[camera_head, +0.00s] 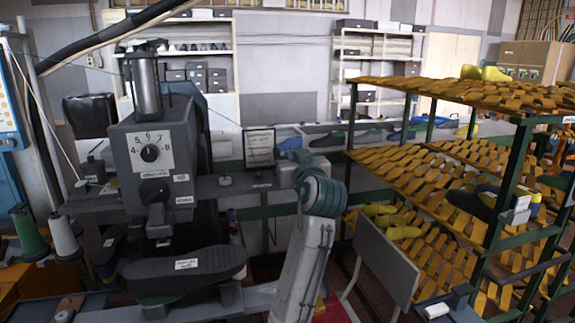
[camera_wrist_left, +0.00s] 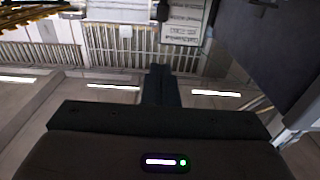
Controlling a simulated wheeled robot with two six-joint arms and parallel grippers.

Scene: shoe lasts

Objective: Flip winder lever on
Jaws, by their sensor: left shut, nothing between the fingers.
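The grey machine (camera_head: 152,145) stands at the left with a numbered dial (camera_head: 150,153) and small labels on its front. A small pale knob (camera_head: 224,180) sits on the machine's grey horizontal arm. I cannot tell for certain which part is the winder lever, as labels are too small to read. My left gripper (camera_head: 300,158) is right of the machine, near the standing sign, its fingertips not clear in the head view. In the left wrist view its dark fingers (camera_wrist_left: 160,72) are together and empty. My right gripper is not in view.
The standing sign (camera_head: 259,147) is behind the grey arm, and shows in the wrist view (camera_wrist_left: 183,25). A green-framed rack (camera_head: 508,185) with yellow-brown slatted shelves fills the right. Thread cones (camera_head: 63,236) stand at lower left. A grey panel (camera_head: 384,262) leans near the rack.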

